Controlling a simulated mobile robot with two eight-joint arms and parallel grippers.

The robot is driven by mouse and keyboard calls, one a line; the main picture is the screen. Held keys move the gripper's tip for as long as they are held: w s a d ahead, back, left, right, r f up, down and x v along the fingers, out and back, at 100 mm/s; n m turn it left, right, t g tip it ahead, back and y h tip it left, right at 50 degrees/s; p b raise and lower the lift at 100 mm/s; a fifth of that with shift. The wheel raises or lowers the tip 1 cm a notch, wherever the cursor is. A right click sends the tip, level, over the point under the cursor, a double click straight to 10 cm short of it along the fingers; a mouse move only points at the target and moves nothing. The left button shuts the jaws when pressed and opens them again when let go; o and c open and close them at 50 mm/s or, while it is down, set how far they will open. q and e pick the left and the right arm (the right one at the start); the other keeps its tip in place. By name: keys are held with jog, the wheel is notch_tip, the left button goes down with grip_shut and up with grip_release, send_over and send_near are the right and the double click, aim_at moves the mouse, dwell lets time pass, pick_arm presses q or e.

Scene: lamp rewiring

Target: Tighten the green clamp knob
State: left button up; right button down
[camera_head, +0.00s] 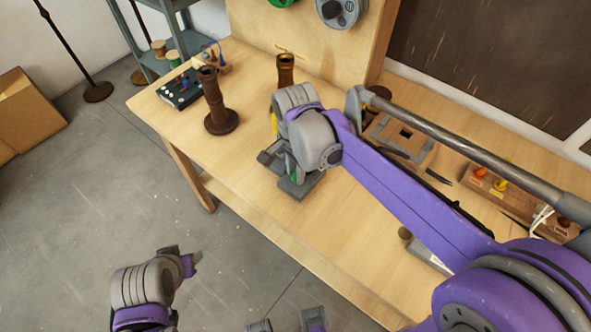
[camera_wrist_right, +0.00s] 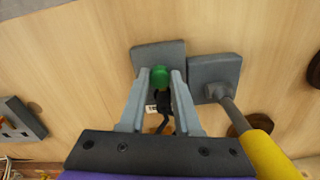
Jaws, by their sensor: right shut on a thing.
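The green clamp knob (camera_wrist_right: 160,76) sits between the two grey fingers of my right gripper (camera_wrist_right: 160,88), which is shut on it. The knob stands over a square grey plate (camera_wrist_right: 150,55). In the head view my right gripper (camera_head: 284,163) reaches down to the table's near edge, with a bit of the green knob (camera_head: 294,175) showing beside it. A black part with a white label shows just below the knob in the wrist view. Parts of my left arm show at the lower left of the head view; its jaw opening is not clear.
A second grey plate (camera_wrist_right: 215,70) with a rod and a yellow handle (camera_wrist_right: 270,155) lie beside the gripper. On the wooden table (camera_head: 330,225) stand a brown turned post (camera_head: 216,105), a black switch box (camera_head: 180,89) and a wooden terminal block (camera_head: 500,187). My right arm spans the table's right side.

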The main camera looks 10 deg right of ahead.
dwell(0.4)
jog(key=c, duration=0.6)
grip_release()
jog(key=shift+r, duration=0.1)
notch_tip(320, 180, up, 11)
jog(key=shift+p, duration=0.35)
jog(key=shift+f, duration=0.2)
jog(key=s+d+f+n+t, duration=0.1)
jog(key=s+d+f+n, duration=0.1)
jog(key=s+f+n, duration=0.2)
jog(key=s+d+f+n+t, duration=0.2)
jog(key=s+d+f+n, duration=0.1)
jog(key=s+f+n, duration=0.1)
jog(key=s+d+f+n+t, duration=0.2)
jog(key=s+f+n, duration=0.3)
jog(key=shift+s+d+f, duration=0.15)
jog(key=shift+s+f, duration=0.05)
jog(key=shift+s, duration=0.15)
